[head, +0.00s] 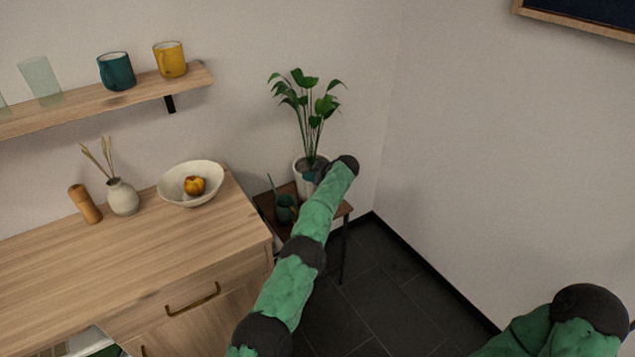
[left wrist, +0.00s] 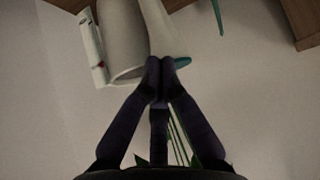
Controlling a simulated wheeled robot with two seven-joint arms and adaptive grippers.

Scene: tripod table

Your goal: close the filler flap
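A white planter (head: 300,170) with a leafy plant stands on the small dark-wood table (head: 341,210). A teal flap (head: 309,177) shows at its near side, partly covered by my left gripper (head: 322,174). In the left wrist view the planter (left wrist: 124,45) appears upside down, with a pale spout-like filler on its side. The teal flap (left wrist: 183,62) sticks out beside my left fingertips (left wrist: 161,66), which are together with nothing seen between them. The fingertips overlap the filler's mouth in the picture; contact cannot be told. My right gripper is out of view.
A teal watering can (head: 287,208) stands on the small table, near the planter. A wooden cabinet (head: 120,265) with a bowl (head: 171,190), vase (head: 123,198) and wooden cylinder (head: 84,204) is to the left. A shelf (head: 130,95) holds mugs above. Dark floor is clear to the right.

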